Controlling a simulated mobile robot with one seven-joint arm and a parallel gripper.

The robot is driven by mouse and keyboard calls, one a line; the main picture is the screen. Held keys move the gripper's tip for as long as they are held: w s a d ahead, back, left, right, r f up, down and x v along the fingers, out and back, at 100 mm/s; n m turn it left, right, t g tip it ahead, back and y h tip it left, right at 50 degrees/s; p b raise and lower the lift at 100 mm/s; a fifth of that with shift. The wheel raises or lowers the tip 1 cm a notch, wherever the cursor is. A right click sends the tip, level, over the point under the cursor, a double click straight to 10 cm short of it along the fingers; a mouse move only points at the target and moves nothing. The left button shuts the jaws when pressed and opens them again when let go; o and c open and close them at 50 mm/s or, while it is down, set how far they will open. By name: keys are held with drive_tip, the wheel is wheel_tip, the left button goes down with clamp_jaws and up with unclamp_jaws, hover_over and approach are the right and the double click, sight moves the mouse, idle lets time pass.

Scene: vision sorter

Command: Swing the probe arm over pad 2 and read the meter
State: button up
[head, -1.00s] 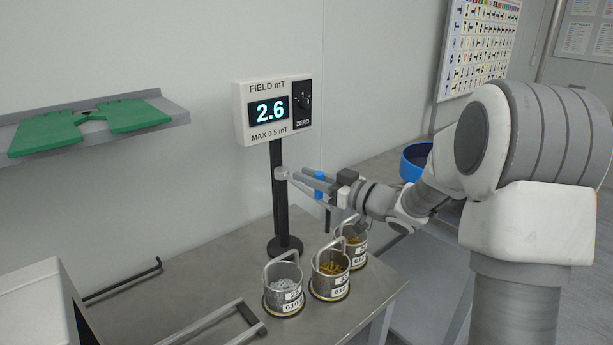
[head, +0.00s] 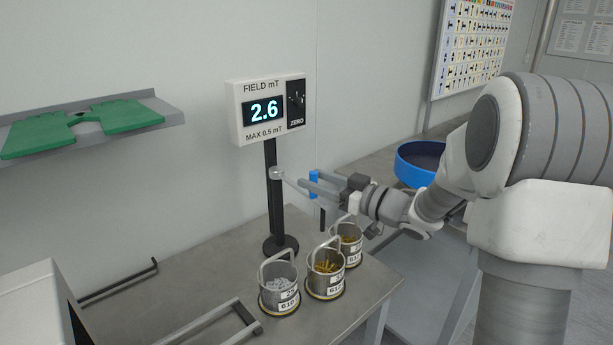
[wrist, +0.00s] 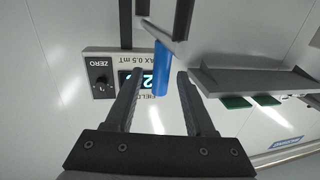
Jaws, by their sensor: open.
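The meter (head: 266,111) stands on a black post (head: 273,190) and reads 2.6, with "MAX 0.5 mT" below. The probe arm (head: 292,182) reaches right from a grey knob on the post, with a blue grip (head: 314,184) and a dark tip (head: 322,216). The tip hangs near the middle and back pots; over which one I cannot tell. My gripper (head: 310,178) is open beside the blue grip. In the wrist view the blue grip (wrist: 160,68) shows between and beyond the open fingers, with no clear contact. Pad numbers are not readable.
Three handled metal pots stand in a row: front (head: 279,291), middle (head: 325,276) and back (head: 347,247). A metal bar frame (head: 225,325) lies in front. A blue bowl (head: 417,164) stands behind my arm. A shelf (head: 170,112) holds green plates at left.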

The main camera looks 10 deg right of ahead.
drive_tip(key=v, duration=1.4)
drive_tip(key=shift+p, duration=0.35)
